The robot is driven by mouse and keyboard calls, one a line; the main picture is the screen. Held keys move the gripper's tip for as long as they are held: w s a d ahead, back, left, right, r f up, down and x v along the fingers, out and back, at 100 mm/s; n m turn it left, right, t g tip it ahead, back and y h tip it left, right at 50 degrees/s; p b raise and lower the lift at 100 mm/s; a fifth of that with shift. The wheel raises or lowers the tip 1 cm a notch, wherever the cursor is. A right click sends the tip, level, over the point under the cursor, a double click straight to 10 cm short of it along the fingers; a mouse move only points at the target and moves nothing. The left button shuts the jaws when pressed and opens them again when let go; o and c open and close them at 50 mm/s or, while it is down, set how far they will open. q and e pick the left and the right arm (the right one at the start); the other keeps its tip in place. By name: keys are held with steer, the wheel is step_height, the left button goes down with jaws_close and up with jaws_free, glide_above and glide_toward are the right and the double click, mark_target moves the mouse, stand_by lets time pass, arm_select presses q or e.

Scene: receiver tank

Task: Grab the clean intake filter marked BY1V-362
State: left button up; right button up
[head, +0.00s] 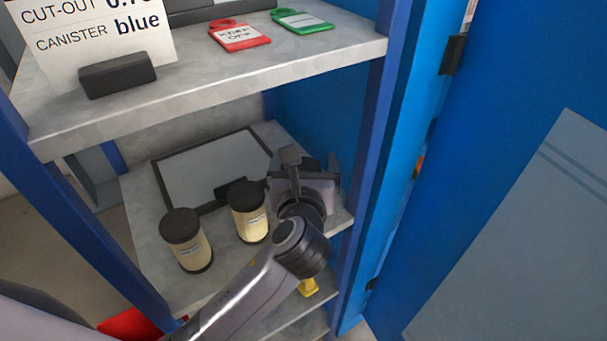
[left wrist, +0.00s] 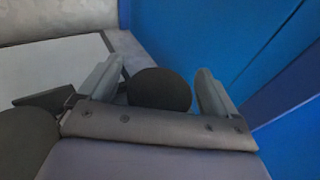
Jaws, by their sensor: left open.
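Two intake filters with cream bodies and black caps stand upright on the middle shelf in the head view: a left filter (head: 187,242) and a second filter (head: 249,214). Their small labels are too small to read. My left gripper (head: 311,166) is open over the right part of this shelf, just right of the second filter. In the left wrist view, a round black cap (left wrist: 160,88) lies between the two open fingers, with no clear contact. Its body and label are hidden. Another dark round cap (left wrist: 24,142) shows at the left edge. My right gripper is not in view.
A dark-framed grey panel (head: 212,170) lies behind the filters. The upper shelf (head: 230,80) overhangs, with a red tag (head: 240,36), a green tag (head: 303,20) and a sign (head: 95,35). A blue wall (head: 320,110) is close right of my gripper; a blue door (head: 510,150) stands open.

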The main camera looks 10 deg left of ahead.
arm_select(q)
steer(key=shift+w+f, duration=0.1)
steer(key=shift+w, duration=0.2)
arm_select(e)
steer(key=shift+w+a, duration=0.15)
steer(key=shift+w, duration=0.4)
arm_select(q)
steer(key=c, duration=1.1)
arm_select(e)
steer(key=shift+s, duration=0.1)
